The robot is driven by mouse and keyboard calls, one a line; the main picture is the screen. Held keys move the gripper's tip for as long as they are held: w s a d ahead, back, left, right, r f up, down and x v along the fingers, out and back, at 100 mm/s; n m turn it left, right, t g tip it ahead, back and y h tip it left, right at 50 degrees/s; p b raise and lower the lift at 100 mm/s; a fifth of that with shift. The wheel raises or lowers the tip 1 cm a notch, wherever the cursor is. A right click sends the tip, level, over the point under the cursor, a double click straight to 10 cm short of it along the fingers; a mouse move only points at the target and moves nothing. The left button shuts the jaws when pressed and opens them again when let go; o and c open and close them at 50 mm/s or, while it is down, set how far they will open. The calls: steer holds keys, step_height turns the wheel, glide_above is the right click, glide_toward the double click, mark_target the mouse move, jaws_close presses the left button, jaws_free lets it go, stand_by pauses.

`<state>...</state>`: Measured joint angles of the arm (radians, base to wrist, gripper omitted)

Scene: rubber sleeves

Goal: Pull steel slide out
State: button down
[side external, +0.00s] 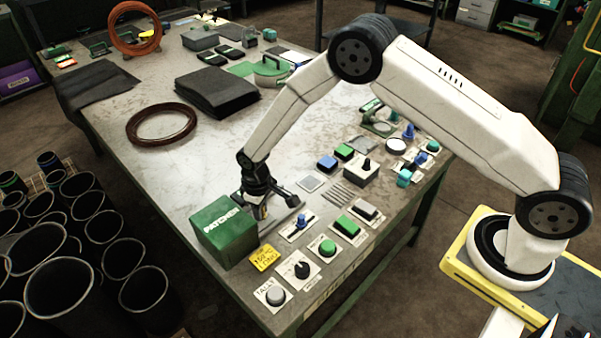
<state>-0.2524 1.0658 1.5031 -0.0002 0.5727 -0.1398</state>
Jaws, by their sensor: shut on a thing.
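The green box (225,232) with white lettering stands near the table's front left. A flat grey strip, which looks like the steel slide (284,216), lies at the box's right side and points away to the right. My gripper (261,212) reaches down close beside the box, over the slide's near end. It is shut on a small part there, apparently of the slide. The fingers and the gripped part are small and partly hidden, so the exact grip is unclear.
Labelled buttons, knobs and switches, such as a green button (327,247), line the front edge. A brown ring (162,124) and black sheets (217,91) lie farther back. The table's middle left is clear. Black tubes (75,270) stand at left.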

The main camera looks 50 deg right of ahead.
steer(key=shift+d, duration=0.1)
stand_by(0.6)
steer(key=d, duration=1)
steer(key=shift+d, duration=0.15)
steer(key=shift+w, duration=0.1)
steer(key=shift+c, duration=2.4)
jaws_free()
steer(key=shift+d, duration=0.1)
steer(key=shift+r, duration=0.1)
steer(key=shift+r, duration=0.2)
step_height(320, 180, up, 7)
steer(key=shift+r, duration=0.15)
